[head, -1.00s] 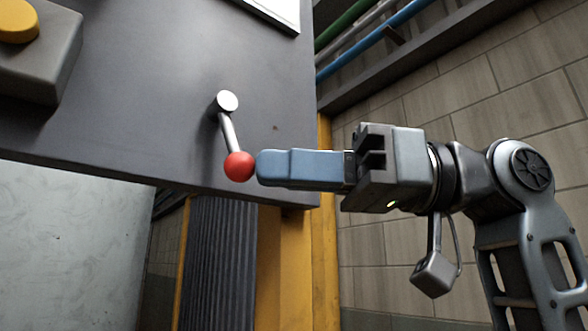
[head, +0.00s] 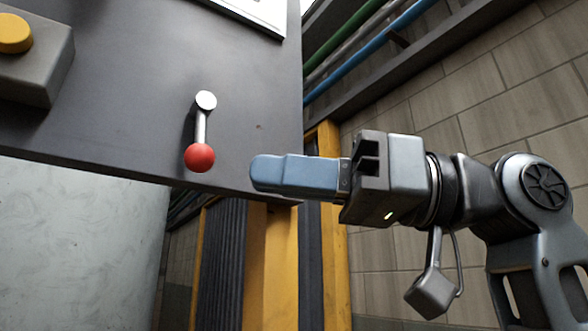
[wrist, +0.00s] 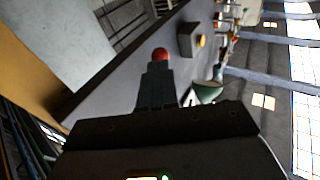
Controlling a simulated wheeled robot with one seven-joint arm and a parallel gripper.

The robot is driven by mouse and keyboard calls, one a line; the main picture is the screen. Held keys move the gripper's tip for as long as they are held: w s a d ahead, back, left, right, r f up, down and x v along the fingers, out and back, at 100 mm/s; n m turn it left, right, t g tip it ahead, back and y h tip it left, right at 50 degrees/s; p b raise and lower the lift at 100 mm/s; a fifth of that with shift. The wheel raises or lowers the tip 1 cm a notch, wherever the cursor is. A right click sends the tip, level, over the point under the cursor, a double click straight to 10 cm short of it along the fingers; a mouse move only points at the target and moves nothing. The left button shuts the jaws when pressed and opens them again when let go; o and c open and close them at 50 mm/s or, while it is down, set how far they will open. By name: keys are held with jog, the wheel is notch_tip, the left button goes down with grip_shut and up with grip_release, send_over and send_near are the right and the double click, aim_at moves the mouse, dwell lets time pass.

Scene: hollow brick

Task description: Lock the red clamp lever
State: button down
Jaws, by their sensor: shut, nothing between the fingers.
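The red clamp lever (head: 199,158) is a metal arm with a red ball knob, hinged at a round pale pivot on a dark grey panel (head: 130,110). It hangs almost straight down, the knob slightly left of the pivot. My gripper (head: 258,173) has blue fingers, shut and empty. They point left at the knob from its right, with a clear gap in the head view. In the wrist view the red knob (wrist: 160,54) shows just past the fingertips (wrist: 160,68), partly hidden by them.
A grey box with a yellow button (head: 15,33) sits on the panel's upper left. A yellow post (head: 270,265) stands below the panel. Pipes and a tiled wall (head: 480,110) are behind my arm. The panel around the lever is clear.

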jog(key=d+f+b, duration=0.2)
jog(key=d, duration=0.8)
jog(key=shift+d, duration=0.1)
